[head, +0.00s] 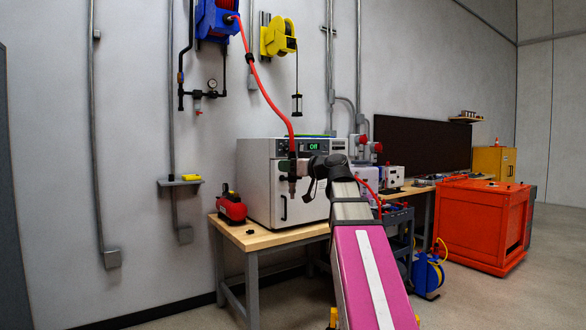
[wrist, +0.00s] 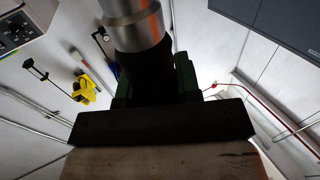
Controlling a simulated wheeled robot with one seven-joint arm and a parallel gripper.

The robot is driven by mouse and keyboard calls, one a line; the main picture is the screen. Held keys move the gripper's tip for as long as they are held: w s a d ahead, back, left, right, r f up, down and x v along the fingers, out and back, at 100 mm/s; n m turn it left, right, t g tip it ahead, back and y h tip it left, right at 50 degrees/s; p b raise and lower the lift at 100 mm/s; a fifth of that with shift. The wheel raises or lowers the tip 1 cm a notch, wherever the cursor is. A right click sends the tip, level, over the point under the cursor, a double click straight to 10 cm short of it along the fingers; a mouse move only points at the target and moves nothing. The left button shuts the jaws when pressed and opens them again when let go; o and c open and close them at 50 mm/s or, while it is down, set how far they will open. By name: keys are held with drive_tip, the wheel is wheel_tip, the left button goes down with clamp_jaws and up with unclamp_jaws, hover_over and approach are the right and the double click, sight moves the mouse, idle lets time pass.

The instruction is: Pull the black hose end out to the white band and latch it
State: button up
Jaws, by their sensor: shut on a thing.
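The red hose (head: 262,88) runs from the blue reel (head: 217,20) on the wall down to my gripper (head: 297,168). My gripper is shut on the black hose end (head: 292,186), held in front of the white oven-like cabinet. In the wrist view, the hose end (wrist: 146,66) shows as a dark body with a silver metal part, between the green fingers of my gripper (wrist: 153,82). A dark stopper (head: 250,59) sits on the hose near the reel. I cannot make out a white band on the hose.
The white cabinet (head: 258,183) stands on a wooden bench (head: 262,241), close behind my gripper. A red tool (head: 231,208) lies at the bench's left end. A yellow reel (head: 279,37) hangs right of the blue one. An orange crate (head: 482,222) stands at right. Floor before it is open.

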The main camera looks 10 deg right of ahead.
drive_tip(key=w+a, duration=0.3)
drive_tip(key=w, duration=0.9)
drive_tip(key=w+a, duration=0.3)
drive_tip(key=w, duration=0.8)
drive_tip(key=shift+w, duration=0.4)
drive_tip(key=shift+a, duration=0.1)
